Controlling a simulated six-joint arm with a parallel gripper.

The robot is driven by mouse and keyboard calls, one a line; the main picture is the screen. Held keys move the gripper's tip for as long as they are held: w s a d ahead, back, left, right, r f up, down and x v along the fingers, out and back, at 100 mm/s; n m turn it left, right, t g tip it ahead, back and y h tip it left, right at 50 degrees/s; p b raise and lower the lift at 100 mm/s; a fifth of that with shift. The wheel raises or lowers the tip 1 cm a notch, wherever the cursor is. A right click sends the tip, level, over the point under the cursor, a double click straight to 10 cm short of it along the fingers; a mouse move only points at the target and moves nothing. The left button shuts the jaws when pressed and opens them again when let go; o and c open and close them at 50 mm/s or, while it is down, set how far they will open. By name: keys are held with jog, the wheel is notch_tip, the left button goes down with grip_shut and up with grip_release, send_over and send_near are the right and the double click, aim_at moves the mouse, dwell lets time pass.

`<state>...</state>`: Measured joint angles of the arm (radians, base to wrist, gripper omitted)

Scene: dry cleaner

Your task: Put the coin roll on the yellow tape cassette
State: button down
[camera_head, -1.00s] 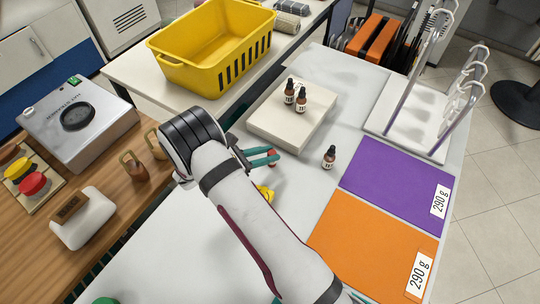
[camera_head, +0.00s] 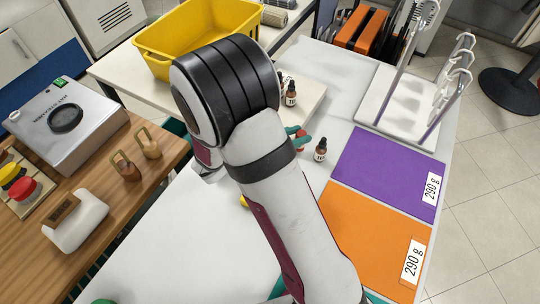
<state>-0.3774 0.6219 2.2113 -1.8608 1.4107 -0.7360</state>
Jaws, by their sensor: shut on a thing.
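My gripper (camera_head: 297,137) shows only by its teal fingertips, past the right side of my arm. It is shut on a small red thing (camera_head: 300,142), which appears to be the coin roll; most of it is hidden. A small piece of yellow (camera_head: 244,202) shows at the left edge of my arm, on the white table. It appears to be the yellow tape cassette, and my arm hides the rest. The held thing is to the right of and farther back than this yellow piece. I cannot tell its height above the table.
A dropper bottle (camera_head: 320,150) stands close to the right of my gripper. More bottles (camera_head: 290,93) stand on a pale slab (camera_head: 315,100) behind it. A purple mat (camera_head: 390,173) and an orange mat (camera_head: 375,240) lie at right. The white table (camera_head: 170,250) is clear at front left.

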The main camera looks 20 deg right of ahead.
jog(key=s+a+n+t+y, duration=0.1)
jog(key=s+a+n+t, duration=0.3)
jog(key=a, duration=0.9)
jog(key=shift+m+g+y, duration=0.3)
jog(key=shift+m+g, duration=0.3)
jog(key=f, duration=0.3)
jog(key=s+f, duration=0.1)
jog(key=f, duration=0.3)
jog(key=shift+s+a+f, duration=0.1)
jog(key=shift+s+f, duration=0.1)
jog(key=c, duration=0.6)
grip_release()
jog(key=shift+f, duration=0.15)
